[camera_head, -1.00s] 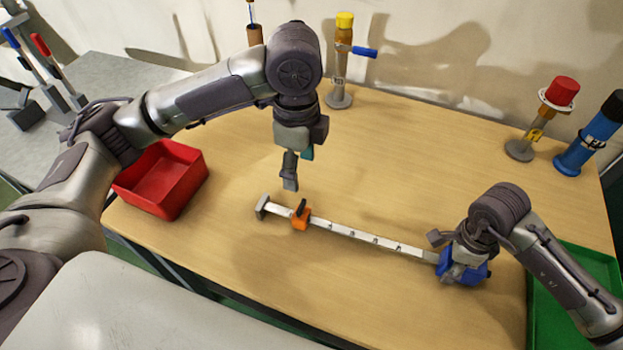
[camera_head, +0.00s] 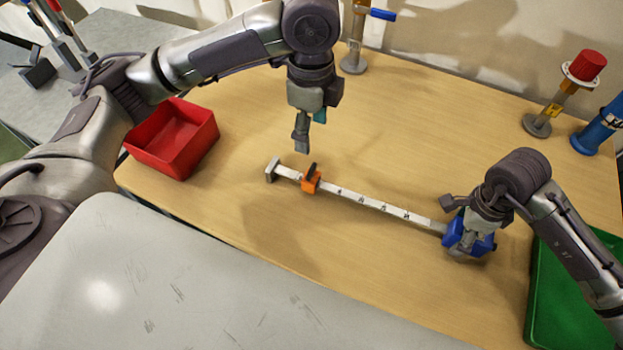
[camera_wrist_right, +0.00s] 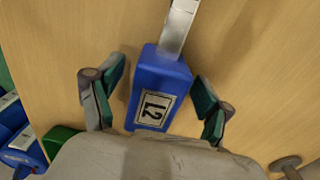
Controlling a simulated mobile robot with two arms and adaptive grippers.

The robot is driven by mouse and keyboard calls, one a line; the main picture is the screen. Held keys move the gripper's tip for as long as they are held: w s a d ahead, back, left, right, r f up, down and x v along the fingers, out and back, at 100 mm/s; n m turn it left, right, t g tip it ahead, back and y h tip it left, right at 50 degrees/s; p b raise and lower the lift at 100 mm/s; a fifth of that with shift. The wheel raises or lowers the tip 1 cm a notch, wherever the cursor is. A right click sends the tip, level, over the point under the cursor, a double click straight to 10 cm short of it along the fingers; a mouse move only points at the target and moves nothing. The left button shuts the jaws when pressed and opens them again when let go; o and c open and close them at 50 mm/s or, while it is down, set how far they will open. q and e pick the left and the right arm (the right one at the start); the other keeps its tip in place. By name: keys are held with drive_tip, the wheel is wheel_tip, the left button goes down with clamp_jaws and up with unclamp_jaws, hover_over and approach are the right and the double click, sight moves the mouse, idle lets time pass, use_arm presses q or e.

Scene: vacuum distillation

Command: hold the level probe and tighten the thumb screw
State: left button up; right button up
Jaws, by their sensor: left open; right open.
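The level probe lies on the wooden table as a long white marked bar (camera_head: 365,202) with a blue block (camera_head: 481,243) at its right end and a grey foot at its left end. In the right wrist view the blue block (camera_wrist_right: 158,88) carries an "L2" label. An orange clamp with a dark thumb screw (camera_head: 311,181) sits on the bar near the left end. My left gripper (camera_head: 303,146) is open and empty above the table, just behind the orange clamp. My right gripper (camera_wrist_right: 157,100) is open, its fingers on both sides of the blue block, with gaps showing.
A red bin (camera_head: 172,140) stands at the table's left. A green tray (camera_head: 570,300) is at the right edge. Stands with a yellow-brown part (camera_head: 355,45), a red cap (camera_head: 586,68) and a blue body (camera_head: 600,128) stand at the back.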

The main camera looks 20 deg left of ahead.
wheel_tip(320, 180, up, 10)
drive_tip(key=shift+r, duration=0.15)
idle(0.7)
